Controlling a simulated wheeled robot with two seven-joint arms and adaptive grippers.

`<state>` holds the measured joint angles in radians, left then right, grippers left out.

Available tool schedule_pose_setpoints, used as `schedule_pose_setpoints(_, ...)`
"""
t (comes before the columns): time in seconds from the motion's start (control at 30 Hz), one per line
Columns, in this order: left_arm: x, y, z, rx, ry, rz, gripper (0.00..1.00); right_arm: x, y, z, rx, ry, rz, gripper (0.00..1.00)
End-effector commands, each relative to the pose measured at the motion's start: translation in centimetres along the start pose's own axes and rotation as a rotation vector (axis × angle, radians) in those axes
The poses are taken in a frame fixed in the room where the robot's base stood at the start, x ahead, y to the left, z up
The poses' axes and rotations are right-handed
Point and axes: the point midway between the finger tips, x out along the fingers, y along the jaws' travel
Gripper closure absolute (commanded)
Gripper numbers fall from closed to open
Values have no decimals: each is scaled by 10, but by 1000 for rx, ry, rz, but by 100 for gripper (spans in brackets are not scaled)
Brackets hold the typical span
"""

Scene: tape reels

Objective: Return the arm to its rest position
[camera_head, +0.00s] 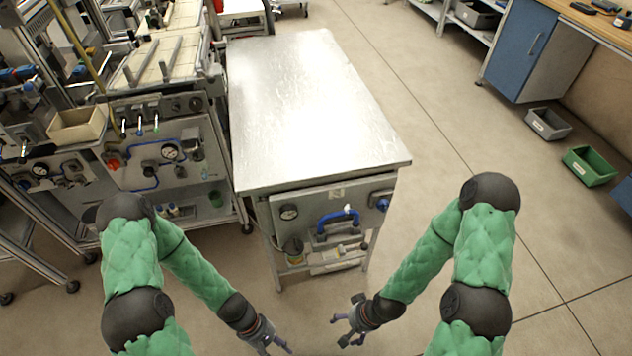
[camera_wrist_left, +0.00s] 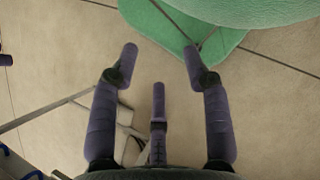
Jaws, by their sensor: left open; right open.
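My left gripper (camera_head: 273,345) hangs low in front of the bench, near the bottom edge of the head view. In the left wrist view its fingers (camera_wrist_left: 160,65) are spread apart with only floor and green padding behind them, so it is open and empty. My right gripper (camera_head: 345,330) is also low in front of the bench, to the right of the left one. Its fingers are spread and hold nothing. Both green padded arms are bent, with the forearms angled inward toward each other. No tape reels can be made out.
A metal-topped bench (camera_head: 305,105) stands ahead, its top bare, with a gauge and blue handle on its front. Machinery (camera_head: 160,150) crowds the left. A grey bin (camera_head: 547,123) and a green bin (camera_head: 590,166) lie on the floor at right by a blue cabinet (camera_head: 520,50).

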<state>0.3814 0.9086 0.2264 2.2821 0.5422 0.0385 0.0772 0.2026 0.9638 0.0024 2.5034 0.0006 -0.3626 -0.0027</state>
Motion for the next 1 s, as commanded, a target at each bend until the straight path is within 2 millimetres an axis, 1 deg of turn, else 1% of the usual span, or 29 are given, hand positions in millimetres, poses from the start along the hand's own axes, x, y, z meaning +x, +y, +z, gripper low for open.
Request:
schedule_pose_setpoints(0.03, -1, 0, -5, 101, 48, -8, 52, 0, 0, 0, 0, 0, 0, 17)
schedule_pose_setpoints(0.1, -4, 2, -12, 238, 111, -8, 52, 0, 0, 0, 0, 0, 0, 17)
schedule_pose_setpoints(0.2, -8, 10, -20, 407, 188, 6, 52, 0, 0, 0, 0, 0, 0, 17)
schedule_pose_setpoints(0.33, -14, 25, -23, 593, 268, 38, 52, 0, 0, 0, 0, 0, 0, 17)
schedule_pose_setpoints(0.43, -20, 38, -20, 722, 318, 70, 52, -1, 0, 0, 0, 0, 0, 17)
schedule_pose_setpoints(0.5, -36, 42, -11, 723, 320, 66, 52, -16, -6, 1, 0, -1, 0, 17)
schedule_pose_setpoints(0.8, -78, 58, 18, 778, 340, 63, 52, -56, -20, 2, 0, 0, 0, 17)
schedule_pose_setpoints(0.9, -86, 61, 23, 792, 345, 63, 52, -64, -23, 2, 0, 0, 0, 17)
schedule_pose_setpoints(1.0, -88, 63, 25, 797, 347, 63, 52, -65, -23, 2, 0, 0, 0, 17)
